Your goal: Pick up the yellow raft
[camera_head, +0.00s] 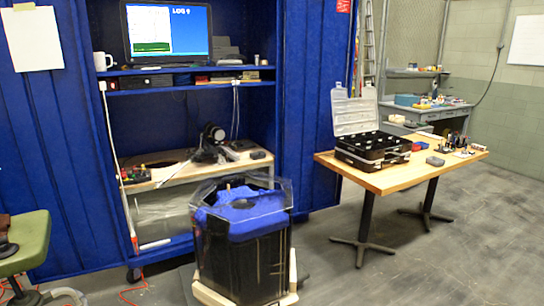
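I cannot make out a yellow raft anywhere in the camera_head view. A dark tank (240,265) with a clear upper rim stands at the bottom middle, and a bright blue surface (250,217) shows inside its top. A tiny yellowish upright bit (228,187) shows at the tank's far rim, too small to identify. Neither my left nor my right gripper is in view.
A wooden table (390,178) at right holds an open black case (372,152) and several small items. A blue cabinet (60,130) with a monitor (168,30) stands behind. A green stool (25,240) is at left. The floor at right is clear.

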